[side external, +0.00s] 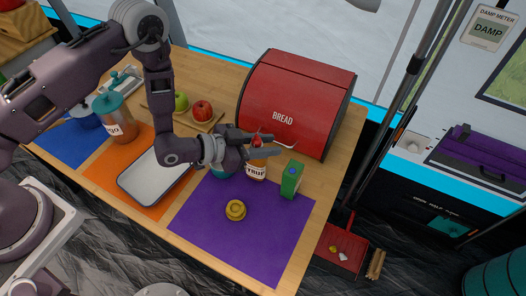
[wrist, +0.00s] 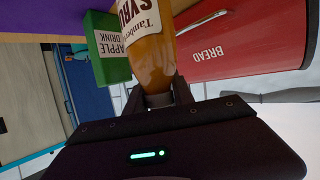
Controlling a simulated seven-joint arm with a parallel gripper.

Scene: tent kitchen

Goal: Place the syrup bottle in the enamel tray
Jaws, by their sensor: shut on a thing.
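The syrup bottle (side external: 256,170) is amber with a white label and a red cap, and looks upright beside the green carton. My gripper (side external: 262,149) is shut on its upper part. In the wrist view the bottle (wrist: 155,55) sits between the fingers (wrist: 160,98), its label partly cut off by the frame. I cannot tell whether its base touches the table. The enamel tray (side external: 150,182) is white with a dark rim. It lies empty on the orange mat, left of my gripper, partly behind my arm.
A green apple drink carton (side external: 292,181) stands close right of the bottle. The red bread bin (side external: 296,100) is behind. A teal item (side external: 222,172) is partly hidden under my gripper. A yellow round item (side external: 235,210) lies on the purple mat (side external: 265,245). A teal-lidded jar (side external: 115,118) stands beyond the tray.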

